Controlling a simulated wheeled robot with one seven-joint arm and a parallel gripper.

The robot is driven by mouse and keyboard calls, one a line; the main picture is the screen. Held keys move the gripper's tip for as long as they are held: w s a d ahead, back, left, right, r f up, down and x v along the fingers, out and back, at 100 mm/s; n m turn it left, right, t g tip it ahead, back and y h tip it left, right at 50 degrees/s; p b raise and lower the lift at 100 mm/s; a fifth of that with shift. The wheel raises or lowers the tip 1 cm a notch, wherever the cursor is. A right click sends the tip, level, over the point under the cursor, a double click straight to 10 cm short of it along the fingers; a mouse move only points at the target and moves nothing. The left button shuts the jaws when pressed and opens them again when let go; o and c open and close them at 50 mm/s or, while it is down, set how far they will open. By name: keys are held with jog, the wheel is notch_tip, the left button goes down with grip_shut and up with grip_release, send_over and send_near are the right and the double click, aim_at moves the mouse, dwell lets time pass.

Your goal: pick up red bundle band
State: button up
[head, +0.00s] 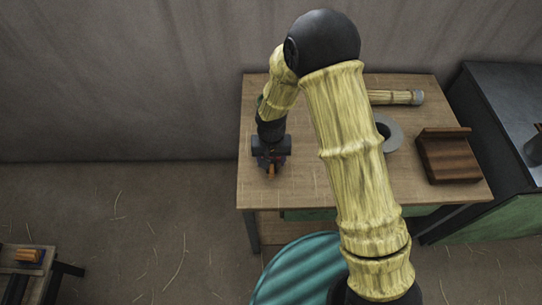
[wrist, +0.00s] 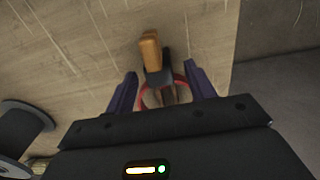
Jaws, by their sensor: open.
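In the wrist view, the red band (wrist: 143,94) shows as a thin red curve between my gripper's two dark purple fingers. My gripper (wrist: 160,74) is open, with one finger on each side of the band. A dark block with an orange-tan wooden piece (wrist: 150,52) stands just beyond the band and hides part of it. I cannot tell whether the fingers touch the band. In the head view, my gripper (head: 270,161) is low over the left part of the wooden table, and the band is not clearly visible there.
The wooden table (head: 300,190) has a grey ring (head: 391,134), a brown wooden holder (head: 447,160) and a straw-coloured roll (head: 393,97) towards its right. A dark spool (wrist: 22,128) shows at left in the wrist view. A dark cabinet (head: 490,110) stands right of the table.

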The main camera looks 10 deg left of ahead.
jog(key=c, duration=1.1)
notch_tip(320, 180, up, 10)
jog(key=shift+r, duration=0.1)
dwell(0.6)
